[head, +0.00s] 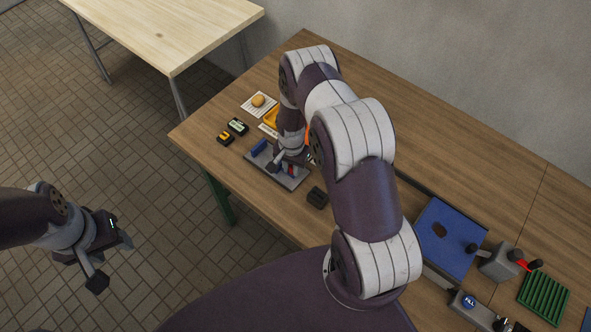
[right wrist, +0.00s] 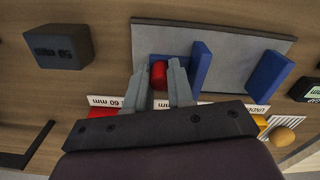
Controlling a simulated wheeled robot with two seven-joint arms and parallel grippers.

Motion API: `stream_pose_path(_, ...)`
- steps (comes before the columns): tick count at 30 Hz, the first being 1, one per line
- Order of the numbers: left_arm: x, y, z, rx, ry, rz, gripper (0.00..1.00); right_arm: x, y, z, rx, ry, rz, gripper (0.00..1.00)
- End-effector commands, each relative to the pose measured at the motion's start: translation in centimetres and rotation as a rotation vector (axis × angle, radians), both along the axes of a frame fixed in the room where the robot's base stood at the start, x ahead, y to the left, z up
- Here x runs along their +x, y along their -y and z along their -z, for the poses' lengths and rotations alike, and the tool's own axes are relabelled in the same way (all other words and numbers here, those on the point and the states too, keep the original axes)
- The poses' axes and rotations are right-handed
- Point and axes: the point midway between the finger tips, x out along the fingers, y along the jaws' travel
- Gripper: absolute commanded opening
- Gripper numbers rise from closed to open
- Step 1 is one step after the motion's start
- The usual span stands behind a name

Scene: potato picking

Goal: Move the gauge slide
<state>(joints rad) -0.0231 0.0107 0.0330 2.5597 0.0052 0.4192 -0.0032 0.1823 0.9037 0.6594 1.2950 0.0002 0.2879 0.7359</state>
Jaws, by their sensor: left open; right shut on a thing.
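The gauge is a grey plate (right wrist: 235,45) with upright blue blocks; it also shows in the head view (head: 288,183). In the right wrist view, one blue block (right wrist: 201,65) stands just right of my fingers and another blue block (right wrist: 265,75) stands at the plate's right end. My right gripper (right wrist: 158,70) is shut on a red knob (right wrist: 158,76), which seems to belong to the gauge slide. Blue shows just behind the knob; the rest of that part is hidden. In the head view my right gripper (head: 287,163) is over the plate. My left gripper (head: 108,262) is open and empty over the floor.
A dark block marked 50 mm (right wrist: 58,46) lies beside the plate. Labels, a yellow tray (head: 271,118) and a potato (head: 258,100) lie behind. A blue mat (head: 449,240) and a green rack (head: 543,298) are at right.

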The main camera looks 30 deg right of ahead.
Motion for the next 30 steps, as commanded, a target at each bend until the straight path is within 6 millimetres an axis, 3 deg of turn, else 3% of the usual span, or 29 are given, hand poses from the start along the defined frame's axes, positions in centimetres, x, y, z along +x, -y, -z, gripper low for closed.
stream_pose_path(1,0.0,0.0,2.0,0.0,-0.001,0.0,0.49,1.2,-0.3,1.1,-0.002,0.01,-0.004,0.0)
stream_pose_path(6,0.0,0.0,4.1,0.0,-0.001,0.0,0.49,3.8,-1.4,0.7,-0.001,0.01,-0.002,0.0)
stream_pose_path(17,0.0,0.0,4.0,0.0,-0.001,0.0,0.49,4.4,-1.7,0.0,-0.002,0.01,-0.001,0.0)
stream_pose_path(18,0.0,0.0,4.0,0.0,-0.001,0.0,0.49,4.4,-1.6,0.0,-0.001,0.011,-0.001,0.33)
stream_pose_path(30,0.0,0.0,4.0,0.0,-0.001,0.0,0.49,4.3,-1.7,0.0,-0.002,0.006,-0.001,0.33)
